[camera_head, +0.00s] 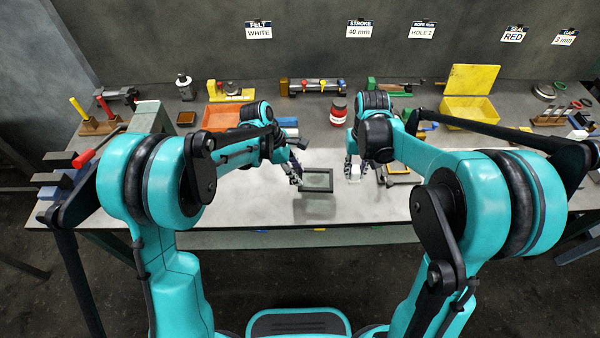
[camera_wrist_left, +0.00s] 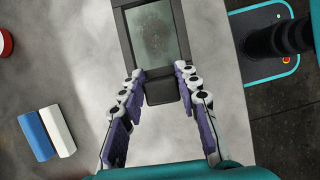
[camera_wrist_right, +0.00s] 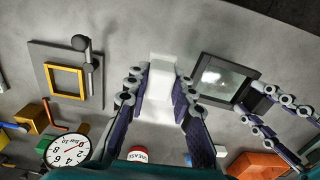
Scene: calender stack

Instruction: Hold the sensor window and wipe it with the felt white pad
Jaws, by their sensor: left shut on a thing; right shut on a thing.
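The sensor window (camera_head: 318,181) is a dark-framed pane held above the front of the bench. My left gripper (camera_head: 298,177) is shut on its short dark handle; the left wrist view shows the pane (camera_wrist_left: 155,32) with a dark speckled smudge in its middle. My right gripper (camera_head: 355,166) is shut on the white felt pad (camera_wrist_right: 163,75), to the right of the window. In the right wrist view the pad and the window (camera_wrist_right: 222,80) are apart, with a small gap between them. The pad's wiping face is hidden.
A blue block (camera_wrist_left: 36,135) and a white block (camera_wrist_left: 60,131) lie side by side on the bench. A red-lidded jar (camera_head: 338,110), an orange tray (camera_head: 222,116) and a yellow bin (camera_head: 468,108) stand farther back. A gauge (camera_wrist_right: 67,150) and a yellow-framed plate (camera_wrist_right: 66,80) lie near my right gripper.

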